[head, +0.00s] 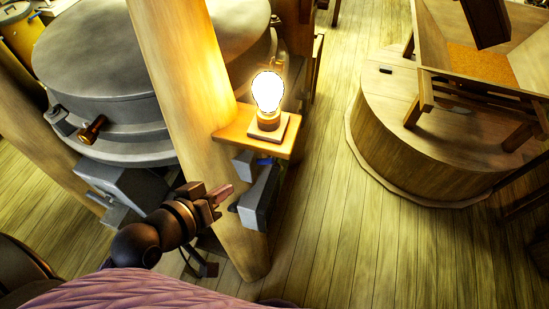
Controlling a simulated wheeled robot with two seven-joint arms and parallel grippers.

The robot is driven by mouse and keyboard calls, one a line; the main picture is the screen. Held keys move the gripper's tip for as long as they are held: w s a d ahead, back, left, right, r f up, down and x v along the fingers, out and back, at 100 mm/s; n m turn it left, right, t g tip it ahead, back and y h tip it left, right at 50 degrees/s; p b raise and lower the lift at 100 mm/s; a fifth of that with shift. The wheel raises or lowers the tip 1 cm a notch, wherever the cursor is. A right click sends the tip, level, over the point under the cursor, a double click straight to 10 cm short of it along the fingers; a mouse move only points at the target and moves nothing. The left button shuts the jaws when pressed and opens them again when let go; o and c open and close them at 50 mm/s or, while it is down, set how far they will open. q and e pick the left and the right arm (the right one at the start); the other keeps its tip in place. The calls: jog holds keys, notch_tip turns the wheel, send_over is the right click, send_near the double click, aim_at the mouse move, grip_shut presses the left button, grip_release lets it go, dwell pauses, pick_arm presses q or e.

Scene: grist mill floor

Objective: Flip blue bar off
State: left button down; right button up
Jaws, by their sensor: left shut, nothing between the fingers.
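A small strip of blue (264,161), which may be the blue bar, shows just under the wooden shelf on the post. Most of it is hidden by the shelf and I cannot tell its position. Grey box-like parts (258,196) sit on the post below it. My left gripper (224,194) is shut and empty, in front of the post. Its fingertips are to the left of the grey parts and below the blue strip; I cannot tell if they touch anything. My right gripper is out of view.
A lit bulb (268,92) stands on the wooden shelf (232,132) of the thick post (180,70). A large grey round drum (95,75) is behind left. A round wooden millstone casing (400,145) stands right. Bare floor lies between post and casing.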

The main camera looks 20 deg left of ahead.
aim_at(267, 162)
pick_arm(q)
jog(key=b+x, duration=0.1)
jog(key=x, duration=1.3)
jog(key=shift+a+f, duration=0.15)
jog(key=shift+s, duration=0.1)
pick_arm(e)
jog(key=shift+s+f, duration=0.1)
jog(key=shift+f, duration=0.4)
